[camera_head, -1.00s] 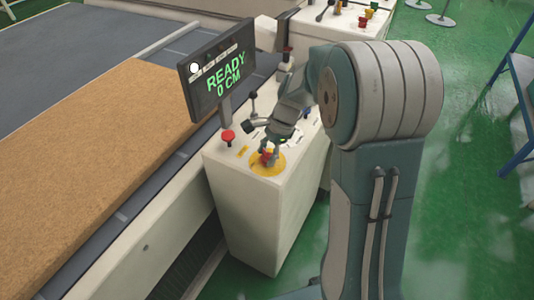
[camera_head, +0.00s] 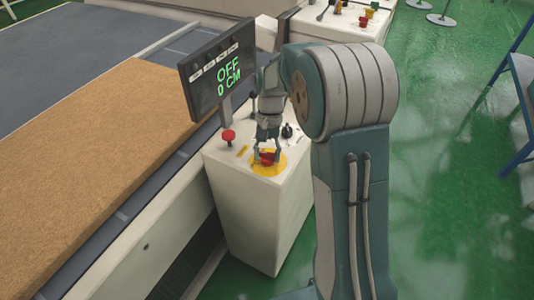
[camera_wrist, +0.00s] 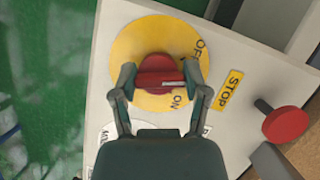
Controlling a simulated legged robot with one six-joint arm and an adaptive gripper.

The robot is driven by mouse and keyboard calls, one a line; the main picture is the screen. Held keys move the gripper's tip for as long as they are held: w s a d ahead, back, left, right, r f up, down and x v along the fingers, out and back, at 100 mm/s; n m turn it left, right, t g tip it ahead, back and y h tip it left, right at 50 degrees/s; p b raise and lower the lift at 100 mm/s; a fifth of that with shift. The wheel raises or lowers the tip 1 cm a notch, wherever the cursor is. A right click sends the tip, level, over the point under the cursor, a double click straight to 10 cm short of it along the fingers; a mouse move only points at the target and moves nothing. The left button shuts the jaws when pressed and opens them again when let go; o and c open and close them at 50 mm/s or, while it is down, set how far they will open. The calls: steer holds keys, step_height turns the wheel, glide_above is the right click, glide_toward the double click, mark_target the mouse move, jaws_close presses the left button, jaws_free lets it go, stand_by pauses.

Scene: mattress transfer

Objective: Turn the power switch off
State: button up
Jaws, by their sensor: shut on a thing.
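The power switch is a red rotary knob (camera_head: 267,158) on a yellow disc (camera_wrist: 125,50), on top of the white control pedestal (camera_head: 255,225). In the wrist view the knob (camera_wrist: 158,66) lies between my two fingers, with OFF and ON printed on the disc to its right. A white mark on the knob points right, roughly between the two words. My gripper (camera_head: 265,152) is shut on the knob from above; it also shows in the wrist view (camera_wrist: 160,78). The display (camera_head: 217,70) on the pedestal reads "OFF 0 CM" in green.
A red mushroom button (camera_head: 229,136) stands beside a yellow STOP label (camera_wrist: 228,90), close to my gripper. A black knob (camera_head: 287,131) sits behind it. A tan mattress (camera_head: 90,170) lies on the conveyor at left. Another control box (camera_head: 335,22) stands behind.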

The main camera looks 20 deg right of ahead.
steer(key=n+h, duration=0.1)
steer(key=n, duration=0.3)
steer(key=shift+w+n+h, duration=0.1)
steer(key=shift+n+h, duration=0.2)
steer(key=shift+h, duration=0.1)
stand_by(0.4)
steer(key=o, duration=1.2)
steer(key=shift+c, duration=0.2)
steer(key=shift+a, duration=0.1)
steer(key=v, duration=1.2)
steer(key=shift+w+f, duration=0.15)
steer(key=shift+w, duration=0.05)
